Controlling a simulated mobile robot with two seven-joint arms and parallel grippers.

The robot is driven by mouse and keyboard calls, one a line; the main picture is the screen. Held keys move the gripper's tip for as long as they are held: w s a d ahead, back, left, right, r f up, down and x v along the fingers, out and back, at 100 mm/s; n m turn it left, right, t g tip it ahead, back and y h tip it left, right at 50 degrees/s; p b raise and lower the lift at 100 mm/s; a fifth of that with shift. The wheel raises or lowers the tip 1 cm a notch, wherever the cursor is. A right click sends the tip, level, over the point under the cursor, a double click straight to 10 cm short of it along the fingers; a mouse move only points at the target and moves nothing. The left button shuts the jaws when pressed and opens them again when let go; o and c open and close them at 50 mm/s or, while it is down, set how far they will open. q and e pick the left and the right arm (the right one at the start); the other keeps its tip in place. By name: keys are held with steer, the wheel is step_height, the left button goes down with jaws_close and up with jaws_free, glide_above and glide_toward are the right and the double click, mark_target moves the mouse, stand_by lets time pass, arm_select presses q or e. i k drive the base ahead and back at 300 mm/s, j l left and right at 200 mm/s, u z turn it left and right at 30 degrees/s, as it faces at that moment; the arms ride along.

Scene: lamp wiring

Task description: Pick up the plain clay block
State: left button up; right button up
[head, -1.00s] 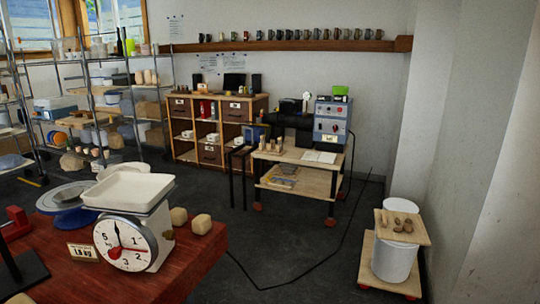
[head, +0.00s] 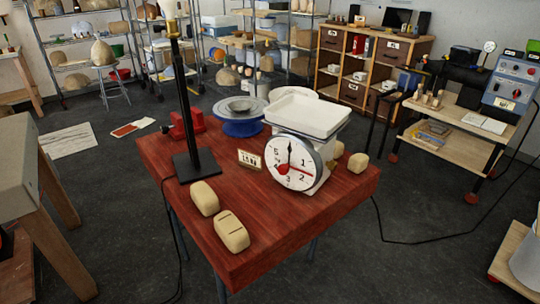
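Two tan clay blocks lie near the front left edge of the red wooden table (head: 300,215). The nearer block (head: 231,231) has dark lines cut across its top. The block behind it (head: 204,198) shows no clear marks and looks plain. Two smaller tan blocks sit right of the scale, one in the open (head: 358,162) and one partly hidden behind the scale (head: 339,149). Neither of my grippers is in view.
A dial scale (head: 297,160) with a white pan stands mid-table, a small card (head: 250,160) beside it. A black upright stand (head: 185,110), red tool (head: 183,125) and blue turntable (head: 240,122) are behind the blocks. The table's front right is clear.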

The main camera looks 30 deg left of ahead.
mark_target(204, 197)
steer(key=j+u, duration=0.1)
steer(key=j, duration=0.75)
steer(key=i+j, duration=0.3)
steer(key=i, duration=0.25)
steer(key=u, duration=0.05)
